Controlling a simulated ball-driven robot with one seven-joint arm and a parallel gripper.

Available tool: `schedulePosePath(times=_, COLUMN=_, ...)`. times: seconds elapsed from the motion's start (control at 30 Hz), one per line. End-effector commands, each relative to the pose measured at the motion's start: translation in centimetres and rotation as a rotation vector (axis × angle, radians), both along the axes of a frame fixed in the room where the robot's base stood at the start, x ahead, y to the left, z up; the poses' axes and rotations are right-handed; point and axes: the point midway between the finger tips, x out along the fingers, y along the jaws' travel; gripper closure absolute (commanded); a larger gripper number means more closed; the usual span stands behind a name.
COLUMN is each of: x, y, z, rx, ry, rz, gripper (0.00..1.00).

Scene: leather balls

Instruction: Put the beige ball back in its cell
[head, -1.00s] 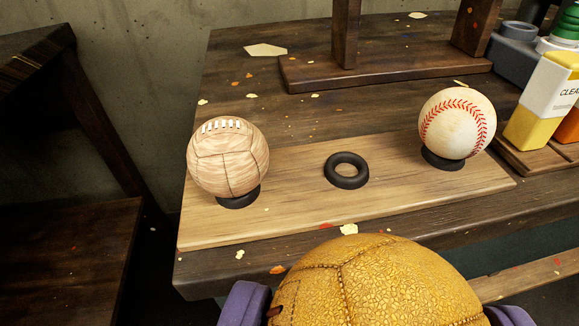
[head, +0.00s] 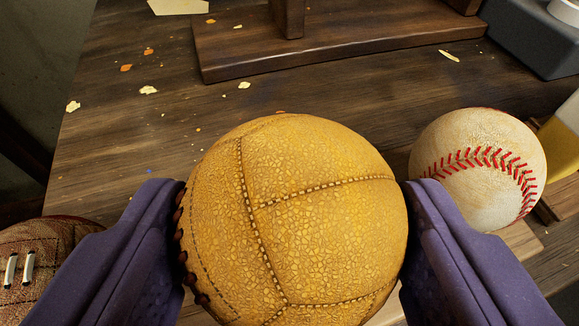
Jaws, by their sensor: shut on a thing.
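My gripper (head: 295,235) is shut on a mustard-yellow, cracked leather ball (head: 305,215) with stitched seams, the nearest match in view to the beige ball. Its purple fingers press on the ball's left and right sides. The held ball hides the middle of the pale wooden board (head: 522,240), where the black ring between the other two balls lies. I cannot tell whether the ball touches that ring.
A white baseball (head: 482,168) with red stitching stands just right of my right finger. A brown ball with white laces (head: 38,268) is at the lower left, close to my left finger.

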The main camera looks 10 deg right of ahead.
Motion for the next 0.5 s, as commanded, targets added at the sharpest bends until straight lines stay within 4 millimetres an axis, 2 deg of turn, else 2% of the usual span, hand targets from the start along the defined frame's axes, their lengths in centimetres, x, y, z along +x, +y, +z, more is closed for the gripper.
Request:
schedulePosePath(times=0.1, x=1.5, y=-0.2, z=-0.6, rx=0.000, ry=-0.001, rz=-0.001, gripper=0.58)
schedulePosePath(times=0.23, x=1.3, y=-0.1, z=-3.2, rx=-0.002, ry=-0.001, rz=0.001, gripper=0.58)
schedulePosePath(times=0.5, x=1.3, y=-0.1, z=-3.2, rx=0.001, ry=-0.001, rz=0.000, gripper=0.58)
